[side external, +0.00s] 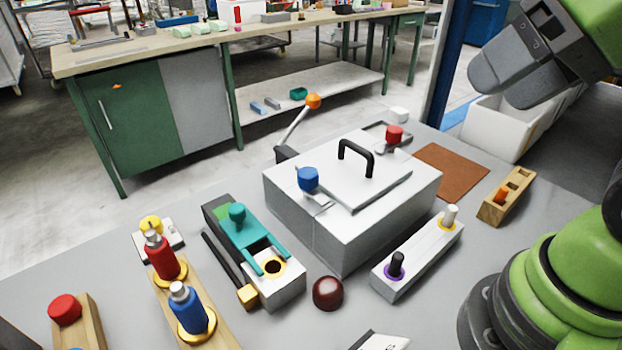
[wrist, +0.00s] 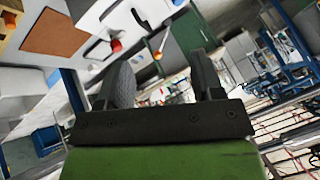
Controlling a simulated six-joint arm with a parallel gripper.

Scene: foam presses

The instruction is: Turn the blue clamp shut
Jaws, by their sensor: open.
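The blue clamp has a faceted blue knob (side external: 308,179) over a small metal plate at the near left edge of the grey press box (side external: 340,240). A bit of blue at the top edge of the wrist view (wrist: 177,3) may be the same knob. The box's flat lid (side external: 385,190) lies on top and carries a black handle (side external: 356,150). A red-knobbed clamp (side external: 394,133) is at the far right edge. My gripper (side external: 503,90) is open and empty, high at the upper right, well away from the blue clamp. Its fingers also show in the wrist view (wrist: 163,75).
A lever with an orange ball (side external: 313,101) rises behind the box. A teal toggle fixture (side external: 240,230), red and blue bottles (side external: 163,258), a dark red dome (side external: 328,293), a white block with two pegs (side external: 420,258) and a wooden holder (side external: 506,200) surround it. The air above the lid is clear.

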